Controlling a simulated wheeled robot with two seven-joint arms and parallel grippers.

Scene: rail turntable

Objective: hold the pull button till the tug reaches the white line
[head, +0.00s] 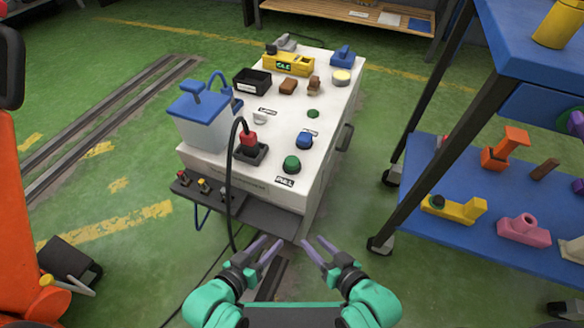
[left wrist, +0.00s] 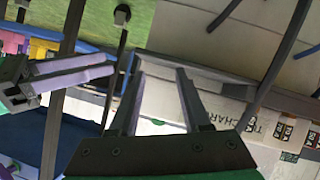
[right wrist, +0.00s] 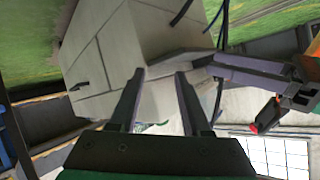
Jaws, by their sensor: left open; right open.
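The green pull button (head: 292,163) stands on the near right part of the white console (head: 325,90), beside a label reading PULL (head: 285,182). My left gripper (head: 270,244) is open and empty in front of the console's near edge, apart from the button. My right gripper (head: 313,241) is open and empty to its right, also apart from the button. Both pairs of open fingers show in their wrist views, left (left wrist: 160,76) and right (right wrist: 160,76). I cannot make out the tug or the white line in any view.
A blue shelf cart (head: 470,218) stands right. Rails (head: 105,112) cross the floor left.

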